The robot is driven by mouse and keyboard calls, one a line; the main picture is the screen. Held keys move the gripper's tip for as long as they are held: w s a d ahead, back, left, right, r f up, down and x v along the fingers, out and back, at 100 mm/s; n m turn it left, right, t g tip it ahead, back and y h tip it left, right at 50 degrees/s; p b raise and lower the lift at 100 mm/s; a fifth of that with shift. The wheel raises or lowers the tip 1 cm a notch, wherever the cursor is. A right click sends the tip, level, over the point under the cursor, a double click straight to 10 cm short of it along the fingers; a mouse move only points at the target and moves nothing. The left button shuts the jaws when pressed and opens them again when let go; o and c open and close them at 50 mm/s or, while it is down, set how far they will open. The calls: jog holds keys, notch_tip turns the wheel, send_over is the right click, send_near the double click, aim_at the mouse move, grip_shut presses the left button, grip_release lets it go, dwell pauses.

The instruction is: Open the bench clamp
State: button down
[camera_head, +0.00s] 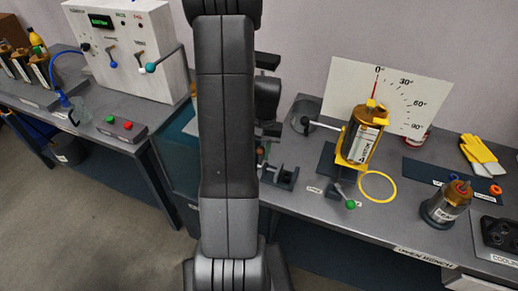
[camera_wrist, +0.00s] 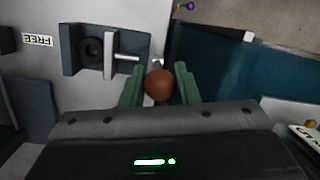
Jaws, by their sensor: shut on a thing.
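The bench clamp (camera_head: 280,178) is a dark bracket on the bench edge, just right of my arm. In the wrist view the clamp (camera_wrist: 70,50) shows its dark jaws, a round dark part, a pale bar and a thin metal rod. A brown-orange ball knob (camera_wrist: 159,85) is at the rod's end. My gripper (camera_wrist: 160,88) is shut on this ball knob, with one green finger on each side. In the head view my gripper (camera_head: 265,145) is mostly hidden by my arm. A label reading FREE (camera_wrist: 37,40) lies beside the clamp.
A bottle (camera_head: 362,140) stands in a yellow holder, with a green-knobbed lever (camera_head: 350,204) in front. A dial board (camera_head: 388,95) stands behind. Another bottle (camera_head: 446,205) and yellow gloves (camera_head: 480,153) are to the right. A control box (camera_head: 130,50) stands on the left bench.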

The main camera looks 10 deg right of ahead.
jog(key=shift+w+d+f+g+y+p, duration=0.15)
jog(key=shift+w+d+g+y+p, duration=0.2)
jog(key=shift+w+g+y+p, duration=0.35)
jog(key=shift+w+d+f+g+y+p, duration=0.15)
jog(key=shift+w+d+g+y+p, duration=0.3)
jog(key=shift+g, duration=0.45)
jog(key=shift+w+d+f+g+y+p, duration=0.2)
jog(key=shift+w+g+y+p, duration=0.25)
jog(key=shift+g+p, duration=0.3)
jog(key=c, duration=1.1)
grip_release()
jog(key=shift+d, duration=0.1)
jog(key=b+v, duration=0.2)
jog(key=v, duration=1.2)
jog(key=shift+w+f, duration=0.1)
jog(key=shift+f, duration=0.05)
jog(key=shift+f, duration=0.1)
